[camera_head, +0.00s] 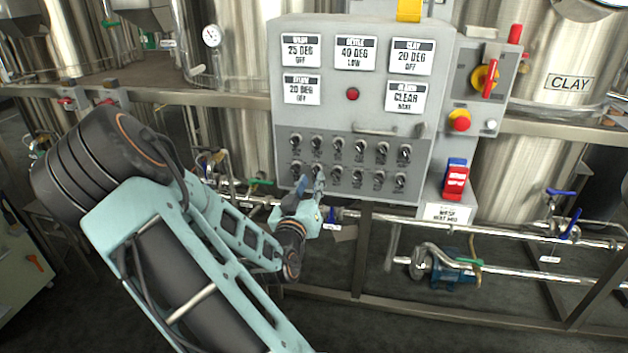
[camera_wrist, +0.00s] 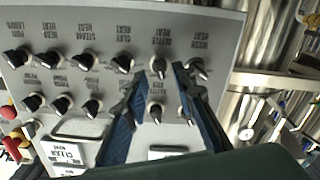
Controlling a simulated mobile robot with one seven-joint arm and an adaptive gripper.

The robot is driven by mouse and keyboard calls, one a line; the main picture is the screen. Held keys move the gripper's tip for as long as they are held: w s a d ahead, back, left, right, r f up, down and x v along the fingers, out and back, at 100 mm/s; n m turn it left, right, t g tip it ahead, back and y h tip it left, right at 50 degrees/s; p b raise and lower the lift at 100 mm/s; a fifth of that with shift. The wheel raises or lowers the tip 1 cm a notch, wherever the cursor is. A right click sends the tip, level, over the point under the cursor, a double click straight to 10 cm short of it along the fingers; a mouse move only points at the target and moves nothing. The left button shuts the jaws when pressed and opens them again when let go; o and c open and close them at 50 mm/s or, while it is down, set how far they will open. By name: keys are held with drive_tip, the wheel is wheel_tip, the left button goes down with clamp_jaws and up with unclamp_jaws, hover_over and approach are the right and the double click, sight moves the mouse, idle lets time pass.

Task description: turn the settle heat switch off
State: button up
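The grey control panel (camera_head: 350,130) carries two rows of black knobs. The settle heat switch (camera_wrist: 158,67) is in the row nearest the upper edge in the wrist view, under an upside-down label reading "SETTLE HEAT". Its pointer stands nearly vertical there, while several knobs to its left are slanted. In the head view it is in the lower row, second from left (camera_head: 317,170). The settle display (camera_head: 355,53) reads "40 DEG LOW". My gripper (camera_wrist: 158,74) is open, its blue fingers on either side of the settle heat switch; contact cannot be told. It also shows in the head view (camera_head: 311,184).
The wash heat knob (camera_wrist: 197,70) is close beside my right-hand finger, and the clay heat knob (camera_wrist: 123,62) is left of the other. A panel handle (camera_head: 375,131), red emergency button (camera_head: 459,120) and pipes (camera_head: 500,232) are nearby.

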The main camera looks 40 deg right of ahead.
sight(314, 174)
drive_tip(key=shift+x, duration=1.8)
clamp_jaws()
